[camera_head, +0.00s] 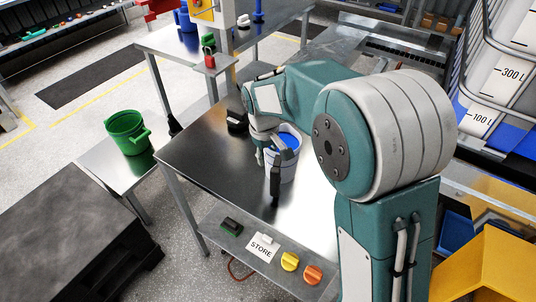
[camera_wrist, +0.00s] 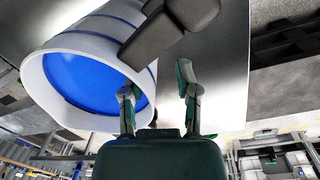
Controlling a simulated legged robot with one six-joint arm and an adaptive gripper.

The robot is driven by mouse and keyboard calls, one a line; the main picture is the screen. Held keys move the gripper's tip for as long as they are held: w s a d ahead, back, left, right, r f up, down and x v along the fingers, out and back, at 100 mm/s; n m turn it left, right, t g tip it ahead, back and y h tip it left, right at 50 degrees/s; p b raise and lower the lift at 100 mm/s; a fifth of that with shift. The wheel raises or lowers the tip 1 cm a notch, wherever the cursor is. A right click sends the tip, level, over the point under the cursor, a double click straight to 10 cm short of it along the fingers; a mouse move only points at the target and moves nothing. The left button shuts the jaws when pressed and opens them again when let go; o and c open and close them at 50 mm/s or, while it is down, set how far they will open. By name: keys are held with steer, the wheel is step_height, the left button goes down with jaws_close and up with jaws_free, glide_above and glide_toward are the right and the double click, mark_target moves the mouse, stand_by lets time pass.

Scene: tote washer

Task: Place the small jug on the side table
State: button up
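The small jug appears to be the white one (camera_head: 279,170) with a blue inside and a dark grey handle (camera_head: 275,184), standing on the metal workbench (camera_head: 205,150). It fills the upper left of the wrist view (camera_wrist: 60,62), with the handle (camera_wrist: 165,38) crossing above my fingers. My gripper (camera_wrist: 158,98) is open, its fingers apart near the jug's rim; one overlaps the blue opening in view. Contact cannot be told. In the head view my arm hides part of the gripper. The low side table (camera_head: 95,160) stands left of the bench.
A larger green bucket-like jug (camera_head: 124,132) stands on the side table. A black device (camera_head: 237,122) sits on the bench. A lower shelf holds a STORE sign (camera_head: 262,247) and yellow (camera_head: 290,261) and orange (camera_head: 313,274) items. A dark block (camera_head: 75,235) stands at front left.

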step_height(320, 180, up, 12)
steer(key=a, duration=0.1)
steer(key=s+d+r+m, duration=0.1)
steer(key=s+d+r, duration=0.2)
steer(key=s+d, duration=0.1)
steer(key=s+d+m+t, duration=0.2)
steer(key=s+d, duration=0.3)
steer(key=s, duration=0.5)
steer(key=s+d+f+m+t, duration=0.1)
steer(key=s+d+m+t, duration=0.2)
steer(key=s+d, duration=0.3)
steer(key=s+m, duration=0.1)
steer(key=s, duration=0.2)
steer(key=shift+s+d+f+y, duration=0.15)
steer(key=shift+s+d+y, duration=0.15)
steer(key=shift+s+y, duration=0.1)
